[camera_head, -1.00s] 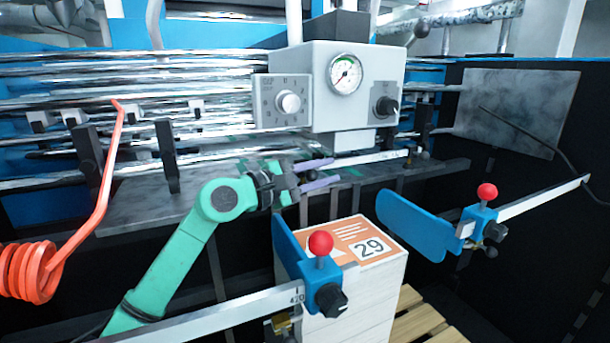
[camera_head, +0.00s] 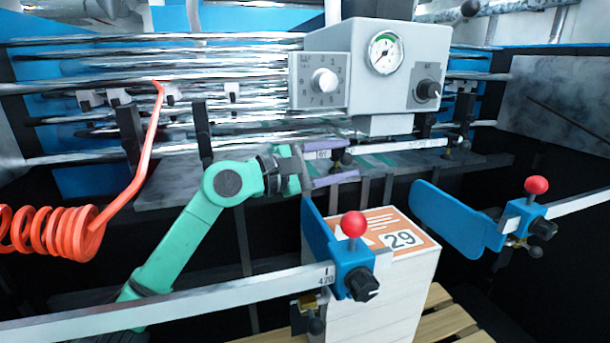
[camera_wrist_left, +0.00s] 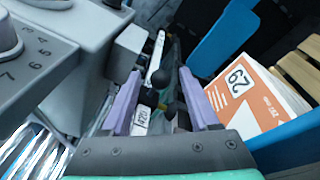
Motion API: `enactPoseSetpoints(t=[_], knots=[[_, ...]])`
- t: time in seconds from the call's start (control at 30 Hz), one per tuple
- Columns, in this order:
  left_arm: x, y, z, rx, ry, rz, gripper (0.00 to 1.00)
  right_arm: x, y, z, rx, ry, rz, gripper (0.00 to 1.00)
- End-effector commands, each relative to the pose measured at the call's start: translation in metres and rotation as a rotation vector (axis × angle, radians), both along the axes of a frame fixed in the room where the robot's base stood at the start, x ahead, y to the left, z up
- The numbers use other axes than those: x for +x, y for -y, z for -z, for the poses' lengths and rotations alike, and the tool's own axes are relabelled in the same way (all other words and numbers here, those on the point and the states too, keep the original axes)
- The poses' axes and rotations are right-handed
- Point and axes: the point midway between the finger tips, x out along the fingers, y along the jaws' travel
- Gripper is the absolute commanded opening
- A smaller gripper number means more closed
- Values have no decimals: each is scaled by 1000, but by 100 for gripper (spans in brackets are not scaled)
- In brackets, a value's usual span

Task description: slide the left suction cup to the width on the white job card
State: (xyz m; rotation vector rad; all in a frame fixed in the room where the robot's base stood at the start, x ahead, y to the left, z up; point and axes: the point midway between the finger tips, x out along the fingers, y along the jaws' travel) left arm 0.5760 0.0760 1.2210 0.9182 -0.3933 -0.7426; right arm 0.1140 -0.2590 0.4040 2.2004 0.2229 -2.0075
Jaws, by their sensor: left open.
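My left gripper (camera_head: 336,163) is open below the grey control box, its two purple fingers pointing right. The left suction cup (camera_head: 342,157), small and dark, sits on the pale scale rail (camera_head: 395,149) by the fingertips. In the left wrist view a black knob (camera_wrist_left: 160,78) and a small white number label (camera_wrist_left: 140,120) show between the open fingers (camera_wrist_left: 160,103). I cannot tell whether a finger touches the cup. A second suction cup (camera_head: 447,152) is further right on the rail. No separate white job card can be made out. My right gripper is out of view.
The grey control box (camera_head: 370,75) with dial and gauge hangs close above the gripper. A paper stack (camera_head: 375,285) with an orange label marked 29 stands below, between blue side guides (camera_head: 450,219). A red coiled hose (camera_head: 60,230) hangs at the left.

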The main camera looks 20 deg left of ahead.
Motion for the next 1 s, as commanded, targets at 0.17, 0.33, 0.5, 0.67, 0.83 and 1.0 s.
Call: enactPoseSetpoints(t=[0.17,0.33,0.5,0.67,0.83,1.0], knots=[[-32,-33,9,7,0,-2,61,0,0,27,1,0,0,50],[-58,-61,7,4,-1,-1,61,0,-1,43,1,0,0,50],[-69,-71,2,3,-2,2,61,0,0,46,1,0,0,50],[-69,-71,1,2,-1,3,61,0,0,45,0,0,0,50],[-69,-71,1,2,-1,3,61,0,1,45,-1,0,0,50],[-68,-69,9,-35,57,5,61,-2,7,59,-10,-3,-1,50]])
